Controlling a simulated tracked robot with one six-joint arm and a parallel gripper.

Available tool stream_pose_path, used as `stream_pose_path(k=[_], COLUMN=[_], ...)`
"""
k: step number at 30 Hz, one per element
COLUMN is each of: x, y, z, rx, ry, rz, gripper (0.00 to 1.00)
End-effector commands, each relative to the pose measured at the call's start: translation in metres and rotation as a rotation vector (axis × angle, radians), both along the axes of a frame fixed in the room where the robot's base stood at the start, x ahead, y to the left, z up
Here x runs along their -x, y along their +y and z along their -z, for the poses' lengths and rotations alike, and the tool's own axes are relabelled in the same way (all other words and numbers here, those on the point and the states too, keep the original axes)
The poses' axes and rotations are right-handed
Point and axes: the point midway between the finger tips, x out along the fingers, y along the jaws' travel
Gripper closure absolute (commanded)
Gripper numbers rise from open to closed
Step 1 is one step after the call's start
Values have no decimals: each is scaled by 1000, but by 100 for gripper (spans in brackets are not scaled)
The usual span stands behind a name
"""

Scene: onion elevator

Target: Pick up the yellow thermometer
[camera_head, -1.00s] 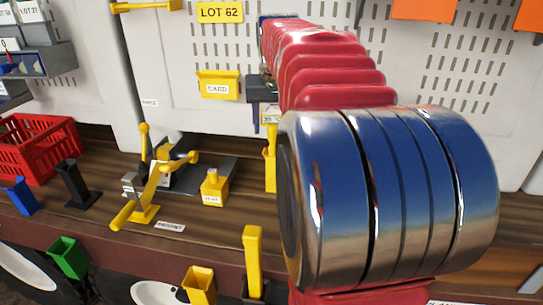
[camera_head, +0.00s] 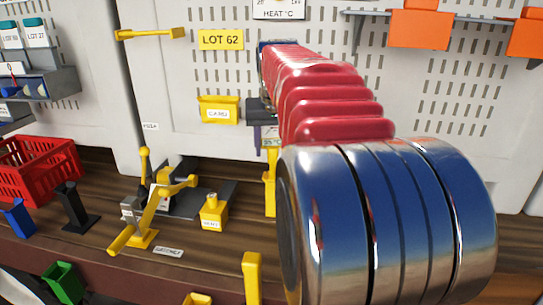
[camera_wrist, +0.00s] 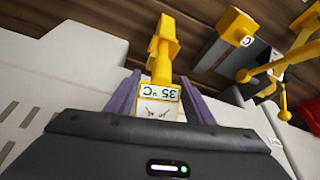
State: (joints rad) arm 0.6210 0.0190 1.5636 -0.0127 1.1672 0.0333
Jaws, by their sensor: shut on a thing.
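The yellow thermometer (camera_head: 270,192) is upright in the head view, left of my red arm. Its small display shows 35 °C. In the wrist view the thermometer (camera_wrist: 162,55) shows upside down, with its display between the two purple fingers. My gripper (camera_wrist: 160,97) is shut on the display end. In the head view my gripper (camera_head: 262,132) is partly hidden behind my arm. I cannot tell whether the thermometer's lower end touches the bench.
A yellow lever press (camera_head: 150,205) and a small yellow block (camera_head: 213,212) stand on the wooden bench left of the thermometer. A yellow CARD holder (camera_head: 218,110) is on the pegboard behind. A red crate (camera_head: 38,170) is at the far left.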

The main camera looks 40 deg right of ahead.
Motion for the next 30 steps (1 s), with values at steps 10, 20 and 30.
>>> stream_pose_path(k=[10,20,30], x=[-1,-1,-1], y=[0,0,0], z=[-48,-108,-151], rx=[3,3,2], ry=[-3,-4,-1], rz=[-1,-1,-1], gripper=[93,93,93])
